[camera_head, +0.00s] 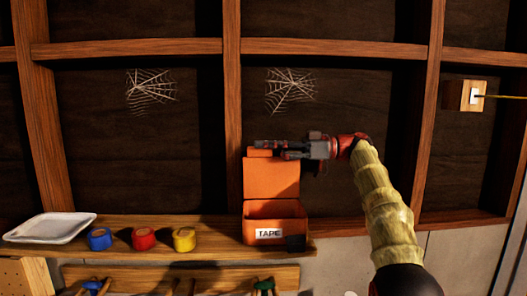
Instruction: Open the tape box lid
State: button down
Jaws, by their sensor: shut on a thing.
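The orange tape box (257,209), with a white label reading TAPE, stands on the wooden shelf toward the right end. Its orange lid (271,180) is raised upright at the back, so the box is open at the top. My gripper (266,149) is at the upper edge of the lid, its fingers pointing left. It is shut on the lid's top edge, where a small orange part shows at the fingertips. The inside of the box looks dark, and its contents cannot be made out.
Blue (99,238), red (143,238) and yellow (184,239) tape rolls stand on the shelf (215,252) left of the box. A white tray (50,228) is at the far left. A small black object (296,243) is at the box's front right corner. Wall studs are behind.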

jog(key=c, duration=2)
grip_release()
jog(key=shift+w+d+f, duration=0.1)
jog(key=shift+w+d, duration=0.05)
jog(key=shift+d, duration=0.1)
jog(key=shift+c, duration=0.2)
jog(key=shift+o, duration=0.4)
jog(key=shift+a, duration=0.1)
jog(key=shift+p, duration=0.3)
